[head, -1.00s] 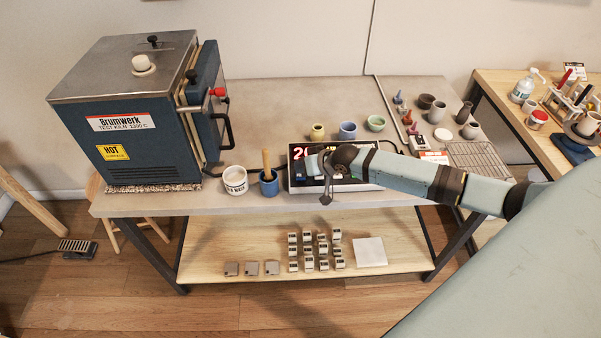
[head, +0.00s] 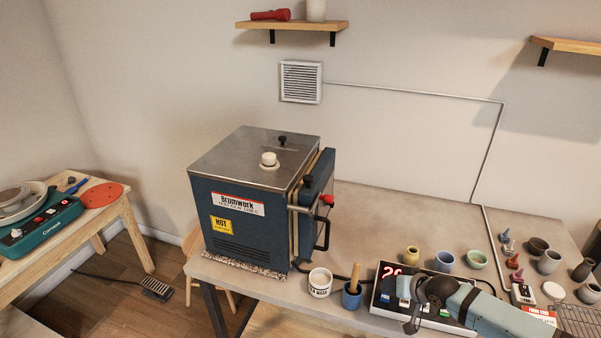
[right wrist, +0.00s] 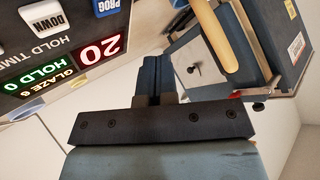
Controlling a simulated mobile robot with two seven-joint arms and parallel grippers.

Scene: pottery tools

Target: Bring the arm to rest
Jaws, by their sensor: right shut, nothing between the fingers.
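My right arm comes in from the lower right in the head view. Its gripper (head: 411,326) is at the front of the black control box (head: 378,300) with red lit digits. In the right wrist view the fingers (right wrist: 152,66) are together with nothing between them. The control box's panel (right wrist: 60,88) shows there at the left, with a lit "20", "HOLD" and a "DOWN" button. A gap shows between the fingers and the panel in that view. My left gripper is not in view.
The blue kiln (head: 245,215) stands left of the control box. A white pot (head: 319,284) and a blue cup (head: 352,296) with a wooden handle stand between them. Small pots, including a green bowl (head: 477,260), stand behind my arm. The table (head: 385,225) is clear behind the kiln's right side.

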